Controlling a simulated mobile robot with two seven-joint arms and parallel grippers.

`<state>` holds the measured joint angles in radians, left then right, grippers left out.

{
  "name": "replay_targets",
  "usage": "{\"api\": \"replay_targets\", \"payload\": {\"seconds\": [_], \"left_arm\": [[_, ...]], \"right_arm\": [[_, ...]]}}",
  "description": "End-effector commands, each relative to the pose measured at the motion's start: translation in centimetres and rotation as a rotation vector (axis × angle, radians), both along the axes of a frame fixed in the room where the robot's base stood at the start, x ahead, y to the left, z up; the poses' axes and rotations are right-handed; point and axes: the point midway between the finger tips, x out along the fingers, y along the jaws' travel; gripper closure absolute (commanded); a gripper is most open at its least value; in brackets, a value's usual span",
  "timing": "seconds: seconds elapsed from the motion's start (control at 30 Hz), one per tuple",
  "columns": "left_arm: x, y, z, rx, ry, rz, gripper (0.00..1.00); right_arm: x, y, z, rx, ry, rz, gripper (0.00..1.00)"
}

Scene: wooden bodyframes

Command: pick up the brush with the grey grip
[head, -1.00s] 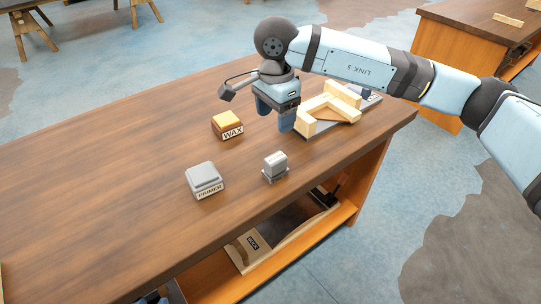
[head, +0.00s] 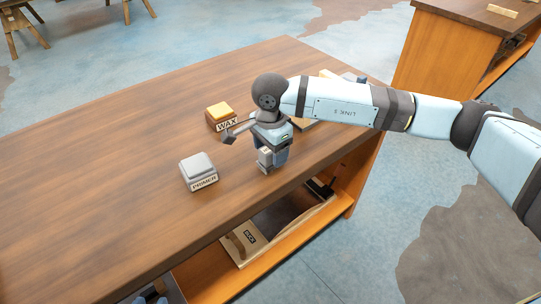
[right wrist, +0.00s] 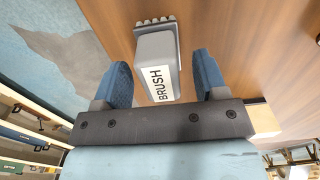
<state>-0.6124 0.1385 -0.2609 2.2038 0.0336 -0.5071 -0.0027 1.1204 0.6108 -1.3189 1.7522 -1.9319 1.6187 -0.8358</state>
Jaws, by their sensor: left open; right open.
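The grey-gripped brush (right wrist: 157,60) shows in the right wrist view, with a white label reading BRUSH and pale bristle tufts along its far end. My right gripper (right wrist: 162,72) is open, with one blue finger on each side of the grip; a gap shows on both sides. In the head view the brush (head: 265,156) stands near the front edge of the bench, partly hidden by my right gripper (head: 272,163). Only the top of my left gripper (head: 150,298) shows at the bottom edge, low in front of the bench.
On the bench (head: 110,180) stand a grey PRIMER block (head: 198,170) and a yellow-topped WAX block (head: 220,115). Wooden pieces (head: 330,74) lie behind my right arm. A lower shelf holds a board (head: 243,243). The left part of the benchtop is clear.

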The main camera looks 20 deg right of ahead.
Motion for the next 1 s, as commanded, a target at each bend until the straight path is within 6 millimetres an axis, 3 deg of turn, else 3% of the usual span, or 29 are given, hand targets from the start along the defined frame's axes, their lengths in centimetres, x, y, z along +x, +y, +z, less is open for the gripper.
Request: {"api": "replay_targets", "payload": {"seconds": [0.2,0.43,0.5,0.77,1.0], "left_arm": [[0.0,0.0,0.1,-0.002,-0.002,0.0,0.57],[-0.1,0.0,0.1,-0.002,-0.001,0.0,0.57],[-0.1,0.0,0.1,-0.002,-0.001,0.0,0.57],[-0.1,0.0,0.2,-0.002,-0.001,0.0,0.57],[-0.1,0.0,0.4,0.0,0.0,-0.001,0.57]], "right_arm": [[0.0,0.0,-0.2,0.0,-0.001,0.0,0.34],[0.0,0.0,-0.2,0.0,-0.001,0.0,0.87],[0.0,0.0,-0.1,0.0,-0.001,0.0,0.92],[0.1,0.0,0.1,0.001,-0.002,0.0,0.92],[0.1,0.0,2.4,0.0,-0.004,0.001,0.92]]}}
